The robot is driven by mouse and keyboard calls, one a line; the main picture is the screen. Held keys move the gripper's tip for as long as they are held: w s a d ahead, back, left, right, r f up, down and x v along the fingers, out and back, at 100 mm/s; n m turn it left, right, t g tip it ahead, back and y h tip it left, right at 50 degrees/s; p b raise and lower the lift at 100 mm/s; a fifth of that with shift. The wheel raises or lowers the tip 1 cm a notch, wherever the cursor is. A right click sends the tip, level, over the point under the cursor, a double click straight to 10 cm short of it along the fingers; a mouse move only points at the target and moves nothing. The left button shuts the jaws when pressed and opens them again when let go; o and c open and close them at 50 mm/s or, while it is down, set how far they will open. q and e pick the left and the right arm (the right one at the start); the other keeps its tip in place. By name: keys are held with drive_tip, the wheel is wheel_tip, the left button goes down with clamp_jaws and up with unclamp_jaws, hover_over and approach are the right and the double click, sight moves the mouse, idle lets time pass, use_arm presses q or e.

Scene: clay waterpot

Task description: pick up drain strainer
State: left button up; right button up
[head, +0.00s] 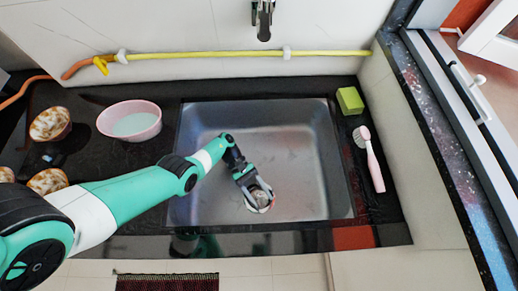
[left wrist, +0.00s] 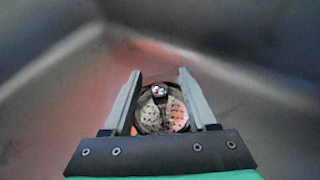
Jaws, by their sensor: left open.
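The drain strainer (head: 260,197) is a round, perforated metal piece with a small knob, in the sink basin. In the left wrist view the strainer (left wrist: 162,112) lies between the two fingers. My left gripper (head: 258,200) is open and low in the sink, right over the strainer, with a finger to either side of it. In the left wrist view the fingers of my left gripper (left wrist: 160,95) stand apart, and I cannot tell whether they touch the strainer's rim. The fingers partly hide the strainer in the head view. My right gripper is not in view.
The metal sink (head: 310,150) has walls around my left gripper. A pink bowl (head: 130,120) and brown-white bowls (head: 50,124) stand on the dark counter at left. A green sponge (head: 350,101) and pink brush (head: 370,158) lie at right. A faucet (head: 263,20) hangs above.

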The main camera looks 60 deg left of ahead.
use_arm(q)
drive_tip(key=shift+x, duration=1.05)
clamp_jaws()
drive_tip(key=shift+r, duration=0.1)
wheel_tip(320, 180, up, 10)
drive_tip(key=p, duration=0.8)
